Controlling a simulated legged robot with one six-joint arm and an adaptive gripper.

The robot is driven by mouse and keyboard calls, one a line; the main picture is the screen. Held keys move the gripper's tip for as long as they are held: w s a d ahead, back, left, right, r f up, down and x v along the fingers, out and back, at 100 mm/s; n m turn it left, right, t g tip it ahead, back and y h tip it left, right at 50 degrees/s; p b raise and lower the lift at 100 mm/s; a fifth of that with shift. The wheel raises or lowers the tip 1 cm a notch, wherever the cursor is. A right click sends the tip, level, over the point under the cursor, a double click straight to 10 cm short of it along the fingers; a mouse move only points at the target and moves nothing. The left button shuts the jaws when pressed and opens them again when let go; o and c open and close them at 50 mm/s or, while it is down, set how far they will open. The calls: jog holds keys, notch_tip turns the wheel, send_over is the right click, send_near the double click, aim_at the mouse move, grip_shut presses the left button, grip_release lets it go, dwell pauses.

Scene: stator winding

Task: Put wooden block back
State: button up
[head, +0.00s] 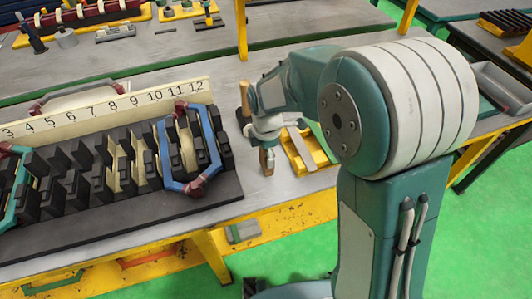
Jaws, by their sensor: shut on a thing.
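My arm reaches over the grey table from the right, and my gripper (266,148) points down at the table's front right part. It is shut on a small brown wooden block (268,162), of which only a narrow upright part shows below it. The block's lower end is at or just above the tabletop; I cannot tell if it touches. Just right of the block lies a yellow holder (318,157) with a pale strip across it, partly hidden by my arm. The block is apart from the holder in this view.
A black stator fixture (130,210) with a numbered cream rail (100,110) and blue and teal coil frames stands to the left. An upright wooden handle (245,98) is just behind my gripper. Grey table (275,195) is bare in front of the block.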

jog(key=o, duration=1.3)
jog(key=shift+a, duration=0.15)
notch_tip(320, 180, up, 12)
jog(key=shift+r, duration=0.1)
jog(key=s+d+r+m+t, duration=0.1)
jog(key=s+d+m+t, duration=0.1)
jog(key=s+d+m, duration=0.2)
jog(key=s+d+r+m+t, duration=0.1)
jog(key=s+d+m, duration=0.3)
jog(key=s+m, duration=0.4)
jog(key=s+d+r+m+t, duration=0.2)
jog(key=s+d+r+m, duration=0.1)
jog(key=s+m, duration=0.4)
jog(key=shift+d+r+m+t, duration=0.1)
jog(key=shift+d+m+t, duration=0.2)
jog(key=shift+d+m, duration=0.7)
